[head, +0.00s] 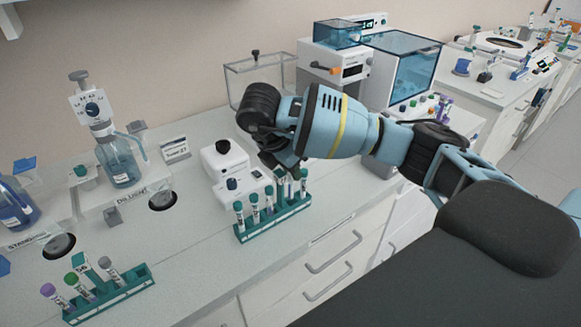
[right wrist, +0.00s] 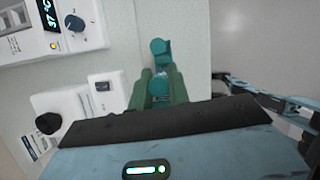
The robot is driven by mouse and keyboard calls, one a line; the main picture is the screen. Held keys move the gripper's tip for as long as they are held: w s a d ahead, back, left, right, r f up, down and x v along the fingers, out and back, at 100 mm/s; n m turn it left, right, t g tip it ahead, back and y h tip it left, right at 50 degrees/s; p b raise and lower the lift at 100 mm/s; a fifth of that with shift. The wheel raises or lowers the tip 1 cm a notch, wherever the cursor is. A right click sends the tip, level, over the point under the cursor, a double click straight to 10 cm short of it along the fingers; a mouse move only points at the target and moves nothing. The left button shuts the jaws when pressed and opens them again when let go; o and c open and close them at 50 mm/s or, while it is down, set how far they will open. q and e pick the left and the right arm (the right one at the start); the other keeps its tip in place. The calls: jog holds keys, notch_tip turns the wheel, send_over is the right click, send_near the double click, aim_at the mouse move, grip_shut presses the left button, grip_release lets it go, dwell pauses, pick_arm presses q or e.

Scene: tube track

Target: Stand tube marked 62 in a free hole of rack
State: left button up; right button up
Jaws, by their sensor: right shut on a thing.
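A teal rack (head: 262,228) stands near the front edge of the bench, with several teal-capped tubes in a row. My right gripper (head: 284,172) reaches down at the rack's far right end. In the right wrist view its green fingers (right wrist: 159,88) are shut on a teal-capped tube (right wrist: 158,84). Another teal cap (right wrist: 159,47) shows just beyond them. The number on the held tube is not legible, and I cannot tell whether its bottom is in a hole. A second teal rack (head: 112,296) at the front left holds tubes with purple, green and grey caps. My left gripper is not in view.
A white device with a black knob (head: 223,146) stands close behind the rack. A dispenser bottle (head: 121,163) stands further left, near dark round openings in the bench. Blue-lidded equipment (head: 400,65) is at the back right. The bench between the two racks is clear.

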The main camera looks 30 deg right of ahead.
jog(key=shift+f, duration=0.85)
dwell(0.8)
jog(key=shift+r, duration=0.2)
jog(key=shift+r, duration=0.8)
jog(key=shift+a+f, duration=0.1)
jog(key=shift+f, duration=0.9)
dwell(1.3)
jog(key=shift+r, duration=0.15)
jog(key=shift+r, duration=0.85)
jog(key=shift+a, duration=0.1)
jog(key=shift+f, duration=1)
dwell(1.0)
